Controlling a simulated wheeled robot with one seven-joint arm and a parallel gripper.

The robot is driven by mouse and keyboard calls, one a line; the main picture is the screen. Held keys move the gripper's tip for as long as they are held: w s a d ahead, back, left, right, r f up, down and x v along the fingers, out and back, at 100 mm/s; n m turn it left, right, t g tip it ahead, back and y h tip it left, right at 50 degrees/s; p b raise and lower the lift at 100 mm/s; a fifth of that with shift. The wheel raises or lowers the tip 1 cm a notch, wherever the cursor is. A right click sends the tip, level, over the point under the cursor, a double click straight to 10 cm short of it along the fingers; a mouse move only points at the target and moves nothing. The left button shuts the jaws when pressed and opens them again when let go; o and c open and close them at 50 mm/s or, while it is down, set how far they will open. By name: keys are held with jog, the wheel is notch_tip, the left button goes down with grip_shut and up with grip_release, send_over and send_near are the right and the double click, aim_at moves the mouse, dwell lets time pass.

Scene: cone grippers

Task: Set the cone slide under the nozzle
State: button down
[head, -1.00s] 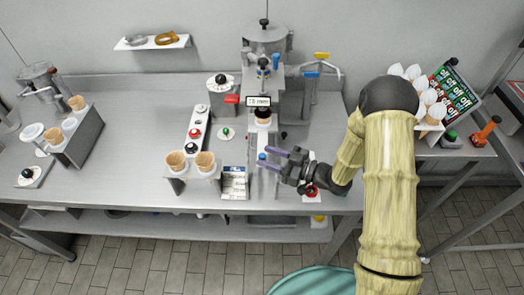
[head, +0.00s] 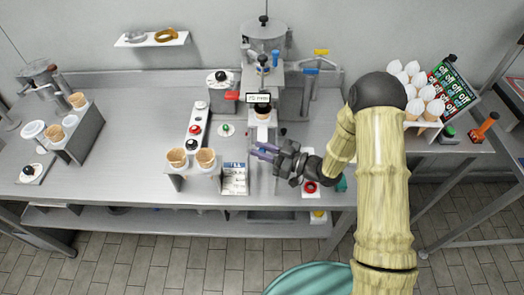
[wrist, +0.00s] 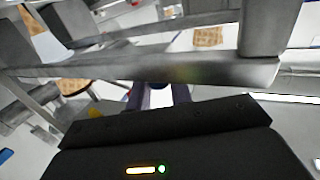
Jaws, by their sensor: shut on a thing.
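The nozzle machine (head: 263,42) stands at the back centre, with a small label plate (head: 258,97) on its front. Beneath it a brown cone (head: 263,114) shows above a pale part, partly hidden by the machine. The cone slide's grey track (head: 263,180) runs from there toward the table's front. My gripper (head: 256,150) reaches in from the right over the track, its purple fingers close together. They are shut on the slide's small handle, which they hide. In the wrist view the purple fingers (wrist: 155,97) are partly hidden behind a grey bar.
A stand with two cones (head: 190,160) and a printed card (head: 235,178) are left of the track. A button panel (head: 198,127) lies behind them. A red button (head: 310,187) sits below my wrist. White-topped cones (head: 413,88) stand at right.

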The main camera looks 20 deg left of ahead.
aim_at(262, 141)
jog(key=w, duration=0.1)
jog(key=w+a+b, duration=0.1)
jog(key=w, duration=0.1)
jog(key=shift+w, duration=0.1)
jog(key=shift+w+d, duration=0.1)
jog(key=shift+w, duration=0.1)
jog(key=shift+s+r, duration=0.1)
jog(key=shift+r, duration=0.05)
jog(key=c, duration=1.4)
grip_release()
jog(key=shift+o, duration=0.5)
